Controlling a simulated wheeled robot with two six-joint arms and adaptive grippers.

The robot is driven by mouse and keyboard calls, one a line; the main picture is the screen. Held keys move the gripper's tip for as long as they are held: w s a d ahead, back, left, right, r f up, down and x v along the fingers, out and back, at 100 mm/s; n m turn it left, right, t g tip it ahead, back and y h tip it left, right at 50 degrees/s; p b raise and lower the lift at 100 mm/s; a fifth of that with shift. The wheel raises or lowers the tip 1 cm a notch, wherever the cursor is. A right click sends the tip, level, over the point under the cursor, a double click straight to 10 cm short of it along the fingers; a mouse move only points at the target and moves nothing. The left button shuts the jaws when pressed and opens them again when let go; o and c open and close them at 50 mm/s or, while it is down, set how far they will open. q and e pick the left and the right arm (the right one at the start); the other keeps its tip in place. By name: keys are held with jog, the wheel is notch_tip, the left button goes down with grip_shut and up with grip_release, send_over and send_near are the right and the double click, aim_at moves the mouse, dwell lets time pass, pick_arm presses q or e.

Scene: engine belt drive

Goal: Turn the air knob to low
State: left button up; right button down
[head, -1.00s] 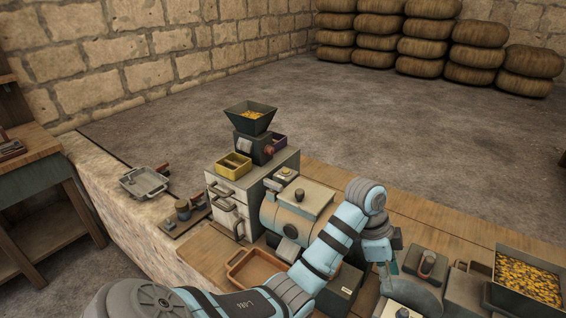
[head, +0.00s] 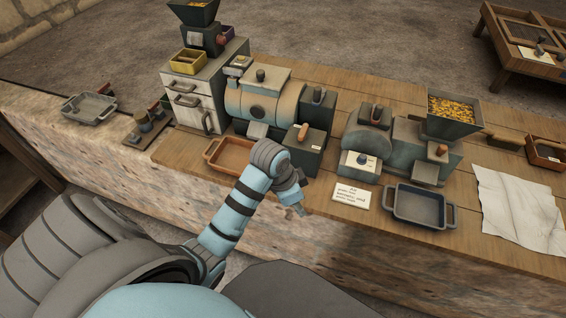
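I cannot tell for sure which control is the air knob. A dark round knob (head: 363,158) sits on the pale front panel of the second machine (head: 372,130), right of centre. A dark control box (head: 303,152) with a red-tipped lever (head: 303,131) stands left of it, by the round drum machine (head: 262,103). A card with handwriting (head: 350,196) lies before the second machine; its words are too small to read surely. My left gripper (head: 298,209) hangs near the table's front edge, below the control box and apart from the knobs. Its fingers are too small to judge. My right gripper is out of view.
An orange-brown tray (head: 214,164) lies left of my gripper. A dark tray (head: 388,206) and white cloth or paper (head: 518,215) lie right of the card. A hopper of yellow grains (head: 452,108) tops the machine at right. A wooden stand (head: 530,50) is farther back.

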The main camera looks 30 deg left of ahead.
pick_arm(q)
jog(key=shift+n+y, duration=0.3)
jog(key=shift+n, duration=0.4)
jog(key=shift+s+a+f, duration=0.15)
jog(key=shift+s+f, duration=0.15)
jog(key=shift+s, duration=0.3)
jog(key=shift+s+a+f, duration=0.15)
jog(key=shift+s+f, duration=0.15)
jog(key=shift+s, duration=0.35)
jog(key=shift+s+a+f, duration=0.15)
jog(key=shift+s+f, duration=0.15)
jog(key=shift+s, duration=0.3)
